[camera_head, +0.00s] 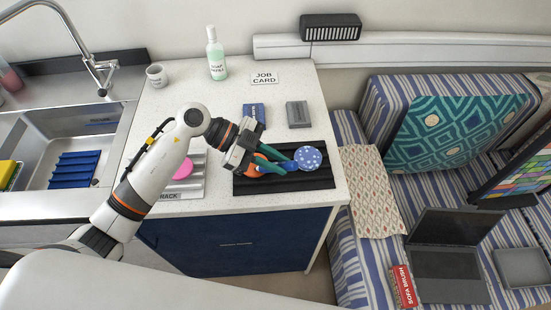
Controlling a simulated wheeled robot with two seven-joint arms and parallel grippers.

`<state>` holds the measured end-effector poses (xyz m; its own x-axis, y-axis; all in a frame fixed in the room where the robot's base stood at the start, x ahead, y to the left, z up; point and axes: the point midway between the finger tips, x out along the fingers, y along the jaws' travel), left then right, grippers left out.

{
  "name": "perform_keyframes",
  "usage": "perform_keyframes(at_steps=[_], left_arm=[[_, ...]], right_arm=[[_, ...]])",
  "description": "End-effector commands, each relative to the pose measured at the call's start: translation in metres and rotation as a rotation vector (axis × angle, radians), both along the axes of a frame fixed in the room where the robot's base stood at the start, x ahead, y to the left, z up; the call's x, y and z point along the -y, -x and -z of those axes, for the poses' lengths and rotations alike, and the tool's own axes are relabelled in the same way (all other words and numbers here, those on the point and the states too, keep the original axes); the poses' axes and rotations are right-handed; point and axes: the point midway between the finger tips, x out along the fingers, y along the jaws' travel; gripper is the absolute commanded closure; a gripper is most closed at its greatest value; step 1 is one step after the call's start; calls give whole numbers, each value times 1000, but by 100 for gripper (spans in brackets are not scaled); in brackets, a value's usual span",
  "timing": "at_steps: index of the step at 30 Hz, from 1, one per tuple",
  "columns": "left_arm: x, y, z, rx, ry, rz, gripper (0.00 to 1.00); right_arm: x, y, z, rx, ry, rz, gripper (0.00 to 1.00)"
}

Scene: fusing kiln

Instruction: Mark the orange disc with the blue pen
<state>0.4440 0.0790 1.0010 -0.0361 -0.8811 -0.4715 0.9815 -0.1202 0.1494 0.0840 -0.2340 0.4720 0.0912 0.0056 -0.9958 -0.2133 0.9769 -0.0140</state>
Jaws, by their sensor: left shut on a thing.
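My left gripper (287,163) reaches over the black ribbed mat (285,182) on the counter, its teal fingers shut on a small blue thing, seemingly the blue pen (291,165). The pen is mostly hidden by the fingers, and I cannot tell whether its tip touches anything. A blue disc with white spots (307,158) lies just right of the fingertips. My right gripper is out of the picture.
A pink disc (183,170) lies on a grey rack (190,188) left of the mat. A blue box (254,111) and a grey block (298,114) stand behind. A soap bottle (217,58), mug (157,76) and job card (264,79) are farther back. The sink is left.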

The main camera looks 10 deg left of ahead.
Motion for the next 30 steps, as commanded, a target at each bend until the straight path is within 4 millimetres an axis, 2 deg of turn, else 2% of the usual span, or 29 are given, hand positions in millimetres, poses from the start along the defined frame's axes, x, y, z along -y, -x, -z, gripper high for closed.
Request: perform_keyframes(at_steps=[30], left_arm=[[-5,-16,1,0,-1,0,100]], right_arm=[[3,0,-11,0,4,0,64]])
